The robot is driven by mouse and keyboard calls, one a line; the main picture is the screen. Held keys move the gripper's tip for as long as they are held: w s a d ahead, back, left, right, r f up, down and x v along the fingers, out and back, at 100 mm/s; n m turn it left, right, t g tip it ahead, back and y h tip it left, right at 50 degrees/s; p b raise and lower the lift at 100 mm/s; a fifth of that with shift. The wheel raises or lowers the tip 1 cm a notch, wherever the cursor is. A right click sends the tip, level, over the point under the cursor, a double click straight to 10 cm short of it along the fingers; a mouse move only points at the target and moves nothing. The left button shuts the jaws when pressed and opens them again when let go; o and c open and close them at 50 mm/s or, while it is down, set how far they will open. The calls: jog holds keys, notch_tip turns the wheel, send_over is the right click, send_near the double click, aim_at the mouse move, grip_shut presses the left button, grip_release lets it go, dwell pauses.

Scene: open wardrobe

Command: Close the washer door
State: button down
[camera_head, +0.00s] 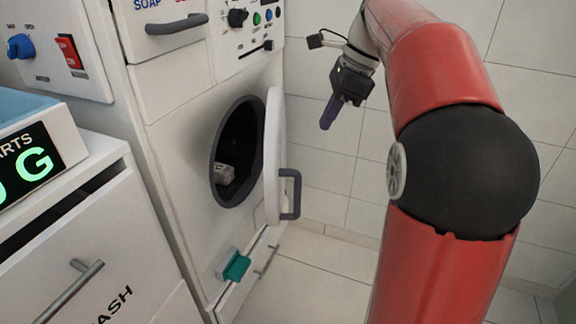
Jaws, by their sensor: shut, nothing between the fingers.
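The washer (179,135) is a white machine at left centre with a round dark opening (240,140). Its white door (274,150) stands open, hinged at the right side of the opening and seen nearly edge-on. A grey handle (292,194) sticks out from the door's right side. A small pale object (222,178) lies inside the opening. My gripper (328,118) is shut and empty. It points downward, above and to the right of the door handle, apart from the door.
A soap drawer with a dark handle (176,24) and a knob panel (250,20) are above the opening. A teal latch (236,266) sits low on the front. Another cabinet (85,250) stands at left. Tiled wall and bare floor (325,280) lie to the right.

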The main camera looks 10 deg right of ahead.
aim_at(275, 171)
jog(key=w+a+f+b, duration=0.2)
jog(key=a+f, duration=0.5)
jog(key=f, duration=0.2)
jog(key=shift+a, duration=0.15)
jog(key=shift+w+f, duration=0.1)
